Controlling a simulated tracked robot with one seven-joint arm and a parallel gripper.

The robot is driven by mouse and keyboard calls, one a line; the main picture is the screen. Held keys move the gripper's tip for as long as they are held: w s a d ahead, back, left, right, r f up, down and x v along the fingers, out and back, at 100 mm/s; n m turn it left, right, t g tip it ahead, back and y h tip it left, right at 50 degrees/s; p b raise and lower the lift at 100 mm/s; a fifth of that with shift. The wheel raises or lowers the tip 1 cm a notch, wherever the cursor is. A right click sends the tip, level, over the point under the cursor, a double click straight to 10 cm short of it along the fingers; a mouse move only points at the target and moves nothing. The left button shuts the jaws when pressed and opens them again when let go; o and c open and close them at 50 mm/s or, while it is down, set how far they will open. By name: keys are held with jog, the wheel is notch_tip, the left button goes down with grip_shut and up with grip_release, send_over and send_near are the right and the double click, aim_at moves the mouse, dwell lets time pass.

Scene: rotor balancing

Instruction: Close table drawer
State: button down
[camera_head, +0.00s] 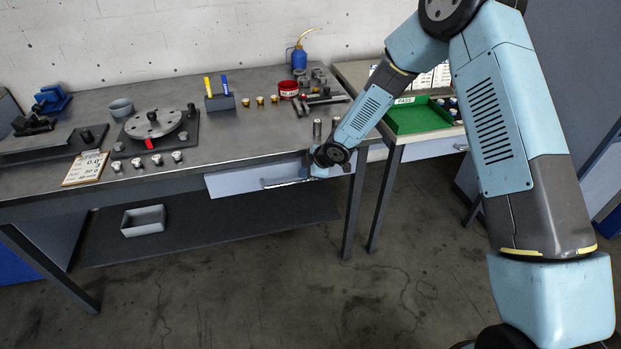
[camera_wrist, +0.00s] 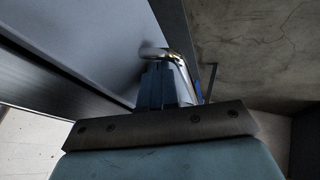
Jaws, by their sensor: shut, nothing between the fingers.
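The table drawer (camera_head: 235,181) has a pale front and sits under the front edge of the grey workbench (camera_head: 235,140). I cannot tell how far it stands out from the bench. My gripper (camera_head: 304,171) is shut and empty at the right part of the drawer front, partly hidden by my wrist. In the wrist view, the drawer front (camera_wrist: 95,40) fills the upper left. The shut fingers of my gripper (camera_wrist: 165,72) are close to the bent metal drawer handle (camera_wrist: 178,56), which overlaps them in the picture. I cannot tell whether they touch.
A rotor disc (camera_head: 152,124) on a dark plate, a red tin (camera_head: 289,88) and a blue oil can (camera_head: 298,58) stand on the bench. A grey bin (camera_head: 143,220) lies on the lower shelf. A green tray (camera_head: 418,117) is on the right table. The floor in front is clear.

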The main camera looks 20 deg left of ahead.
jog(key=shift+w+a, duration=0.3)
jog(key=shift+w, duration=0.2)
